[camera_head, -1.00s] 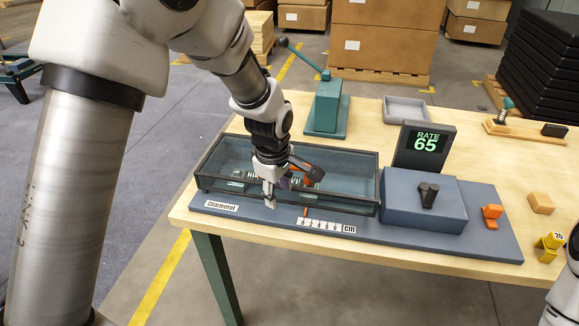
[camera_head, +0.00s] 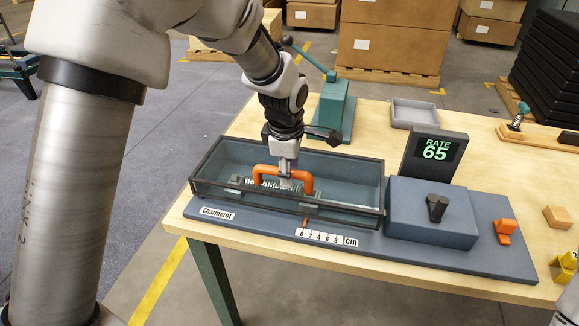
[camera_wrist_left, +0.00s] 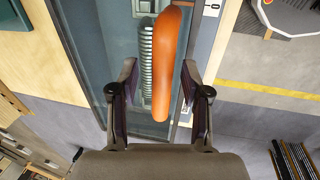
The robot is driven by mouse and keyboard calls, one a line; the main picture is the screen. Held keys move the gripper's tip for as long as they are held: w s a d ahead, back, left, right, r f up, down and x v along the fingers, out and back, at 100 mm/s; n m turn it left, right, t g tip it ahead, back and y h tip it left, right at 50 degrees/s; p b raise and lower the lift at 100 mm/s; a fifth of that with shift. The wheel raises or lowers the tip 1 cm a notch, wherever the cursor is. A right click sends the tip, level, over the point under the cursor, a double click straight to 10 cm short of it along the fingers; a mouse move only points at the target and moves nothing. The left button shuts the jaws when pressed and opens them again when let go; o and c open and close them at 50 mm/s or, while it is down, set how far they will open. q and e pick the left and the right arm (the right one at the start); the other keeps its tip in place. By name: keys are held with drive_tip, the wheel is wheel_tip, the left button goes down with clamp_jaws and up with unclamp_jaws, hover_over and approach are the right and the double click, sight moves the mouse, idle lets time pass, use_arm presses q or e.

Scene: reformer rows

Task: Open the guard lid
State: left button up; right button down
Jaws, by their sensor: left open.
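The guard lid (camera_head: 345,172) is a clear, dark-framed cover lying closed over the long tray on the blue-grey base. Its orange arched handle (camera_head: 272,170) stands up from it near the middle. My left gripper (camera_head: 286,176) points down at the handle, partly in front of it in the head view. In the left wrist view the handle (camera_wrist_left: 163,85) lies between the two spread fingers, with a gap on each side. A coiled spring (camera_wrist_left: 147,60) shows beneath the pane. My right gripper is out of view.
A control box (camera_head: 430,210) with a dark knob and a rate display (camera_head: 434,150) reading 65 stand right of the lid. A grey tray (camera_head: 415,113) and small blocks lie on the wooden table.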

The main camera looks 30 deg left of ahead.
use_arm(q)
drive_tip(key=shift+s+r, duration=0.2)
drive_tip(key=shift+s, duration=0.05)
drive_tip(key=c, duration=0.3)
clamp_jaws()
